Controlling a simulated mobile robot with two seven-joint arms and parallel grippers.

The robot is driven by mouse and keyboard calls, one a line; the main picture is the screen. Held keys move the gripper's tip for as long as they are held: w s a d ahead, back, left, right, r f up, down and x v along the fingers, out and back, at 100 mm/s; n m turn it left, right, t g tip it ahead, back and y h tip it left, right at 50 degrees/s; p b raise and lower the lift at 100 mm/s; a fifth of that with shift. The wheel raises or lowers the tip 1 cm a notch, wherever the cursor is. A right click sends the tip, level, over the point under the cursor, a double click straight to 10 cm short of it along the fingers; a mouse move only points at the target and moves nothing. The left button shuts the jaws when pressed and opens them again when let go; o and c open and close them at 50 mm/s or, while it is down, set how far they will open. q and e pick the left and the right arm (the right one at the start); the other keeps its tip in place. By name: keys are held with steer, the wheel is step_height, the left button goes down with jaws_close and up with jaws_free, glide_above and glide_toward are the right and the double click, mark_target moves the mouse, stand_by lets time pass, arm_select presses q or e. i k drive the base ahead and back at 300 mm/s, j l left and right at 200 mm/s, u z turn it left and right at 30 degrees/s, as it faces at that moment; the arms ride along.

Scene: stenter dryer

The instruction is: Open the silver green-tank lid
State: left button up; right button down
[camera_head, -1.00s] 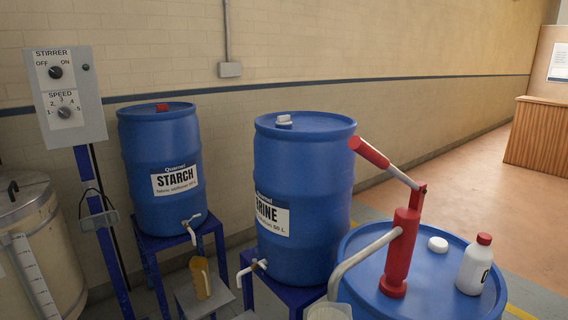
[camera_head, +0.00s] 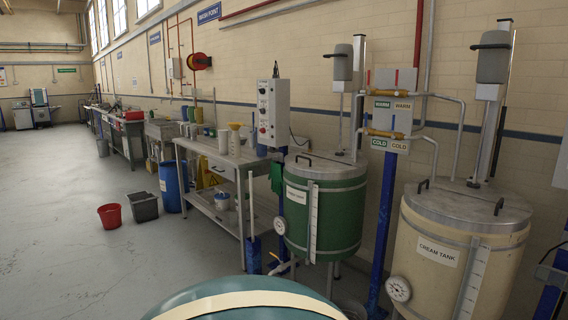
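The green tank (camera_head: 338,222) stands right of centre, with a white label and a white level scale on its front. Its silver lid (camera_head: 325,165) lies flat and closed on top, with a dark handle (camera_head: 303,158) at its left front. A stirrer column with a grey motor rises behind the lid. Neither of my grippers is in view, so their distance from the lid cannot be seen.
A cream tank (camera_head: 455,245) with its own silver lid stands at the right. A metal table (camera_head: 215,150) is to the left. A rounded teal top (camera_head: 245,300) fills the bottom centre. Open floor lies left.

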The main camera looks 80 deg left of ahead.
mark_target(306, 161)
steer(key=u, duration=2.35)
steer(key=i+z, duration=0.1)
steer(key=z, duration=0.25)
steer(key=j+z, duration=0.15)
steer(key=z, duration=0.25)
steer(key=i+j+z, duration=0.1)
steer(key=z, duration=0.25)
steer(key=i+j+z, duration=0.2)
steer(key=j, duration=0.15)
steer(key=i+j+z, duration=0.2)
steer(key=j+z, duration=0.2)
steer(key=j, duration=0.25)
steer(key=i+j+z, duration=0.1)
steer(key=j, duration=0.45)
steer(key=i+j+z, duration=0.15)
steer(key=j, duration=0.4)
steer(key=k, duration=0.05)
